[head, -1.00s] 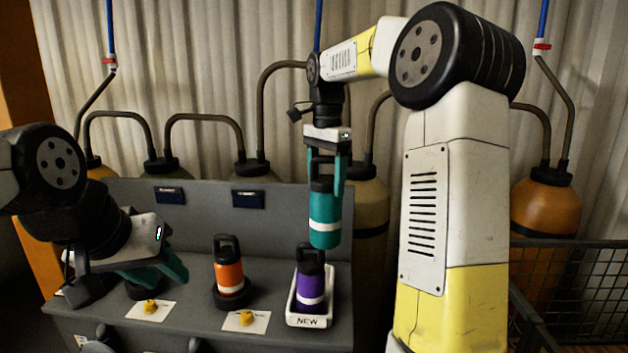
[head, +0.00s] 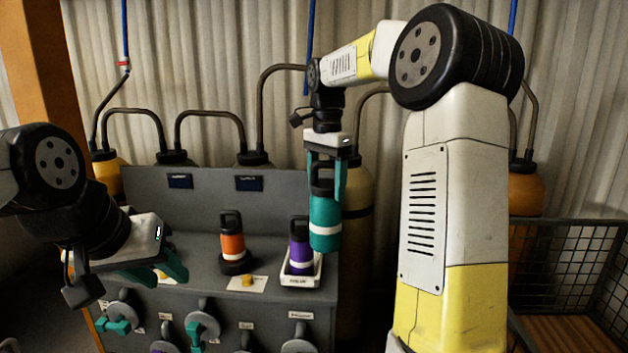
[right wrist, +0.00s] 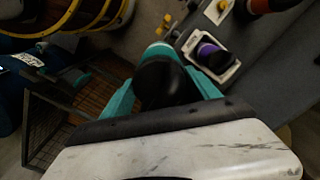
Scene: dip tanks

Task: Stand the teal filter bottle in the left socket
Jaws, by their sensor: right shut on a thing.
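The teal filter bottle (head: 325,218), with a black cap and a white band, hangs upright in my right gripper (head: 325,185), which is shut on its cap. It is in the air, just right of the purple bottle in the head view. In the right wrist view its black cap (right wrist: 162,80) is between the teal fingers. My left gripper (head: 160,272) is low at the left, empty, with its teal fingers apart. It covers the left part of the bench top, so the left socket is hidden. An orange bottle (head: 232,240) stands in a dark round socket (head: 236,265).
A purple bottle (head: 300,250) stands in a white tray (head: 302,280) at the bench's right end. A yellow knob (head: 248,281) sits before the orange bottle. Valve handles (head: 203,325) stick out of the bench front. A wire-mesh cage (head: 570,265) stands at the right.

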